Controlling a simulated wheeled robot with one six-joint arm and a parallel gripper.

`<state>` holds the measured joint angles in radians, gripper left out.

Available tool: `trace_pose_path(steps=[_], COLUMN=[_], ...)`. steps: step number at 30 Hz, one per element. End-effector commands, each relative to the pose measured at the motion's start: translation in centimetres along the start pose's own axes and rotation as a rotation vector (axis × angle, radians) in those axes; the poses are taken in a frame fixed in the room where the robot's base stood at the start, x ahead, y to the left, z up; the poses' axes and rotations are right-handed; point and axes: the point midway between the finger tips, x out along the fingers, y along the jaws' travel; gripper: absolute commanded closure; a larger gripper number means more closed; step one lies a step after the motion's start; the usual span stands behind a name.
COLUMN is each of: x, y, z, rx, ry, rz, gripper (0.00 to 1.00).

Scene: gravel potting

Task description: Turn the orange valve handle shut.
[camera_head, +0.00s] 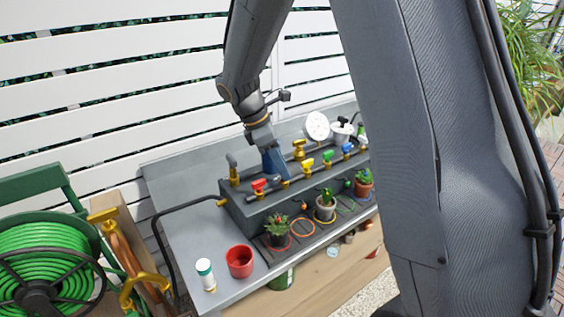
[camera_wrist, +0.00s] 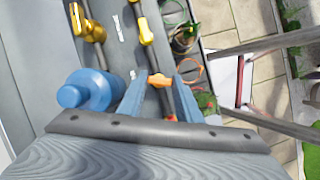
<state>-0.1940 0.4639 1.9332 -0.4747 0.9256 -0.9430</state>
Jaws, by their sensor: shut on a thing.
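The orange valve handle (camera_wrist: 160,80) sits between the two blue fingertips of my gripper (camera_wrist: 157,85) in the wrist view. The fingers are shut on it, one on each side. The handle appears to lie across the dark pipe under it. In the head view my gripper (camera_head: 274,162) reaches down onto the pipe row of the grey bench, and its fingers mostly hide the orange handle there.
A red handle (camera_head: 259,185) is left of my gripper; yellow (camera_head: 307,163) and blue (camera_head: 347,147) handles are to its right. A brass tap (camera_head: 299,148) and a white gauge (camera_head: 317,126) stand behind. Potted plants (camera_head: 325,208) line the front. A red pot (camera_head: 239,261) stands front left.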

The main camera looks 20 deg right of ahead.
Motion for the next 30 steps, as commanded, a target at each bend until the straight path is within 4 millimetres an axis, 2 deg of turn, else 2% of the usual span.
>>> trace_pose_path(steps=[30], x=[0.09], y=[0.67], z=[0.37], rx=[0.866], ry=[0.001], rz=[-0.359], gripper=[0.91])
